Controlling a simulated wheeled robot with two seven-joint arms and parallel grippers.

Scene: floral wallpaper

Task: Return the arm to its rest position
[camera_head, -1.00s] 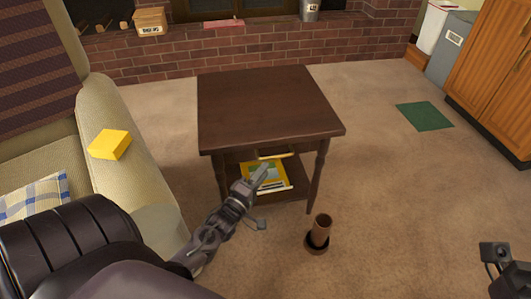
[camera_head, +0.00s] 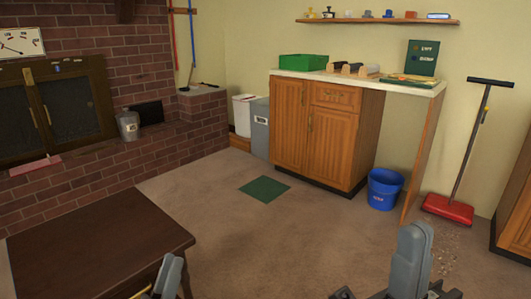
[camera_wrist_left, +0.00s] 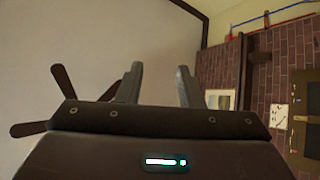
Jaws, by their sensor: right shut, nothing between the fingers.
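My left gripper (camera_head: 168,272) shows at the bottom left of the head view, in front of the table's right edge, with a grey finger pointing up. In the left wrist view its two fingers (camera_wrist_left: 158,88) stand apart with nothing between them, against the pale ceiling. My right gripper (camera_head: 412,258) is at the bottom right of the head view, pointing up, shut and empty above the carpet. Most of both arms is out of view.
A dark wooden table (camera_head: 95,240) stands at the lower left. A wooden cabinet (camera_head: 325,130), a blue bucket (camera_head: 384,190) and a red sweeper (camera_head: 448,208) stand at the back right. Carpet with a green mat (camera_head: 264,188) lies open between. A small yellow edge by the left gripper is unclear.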

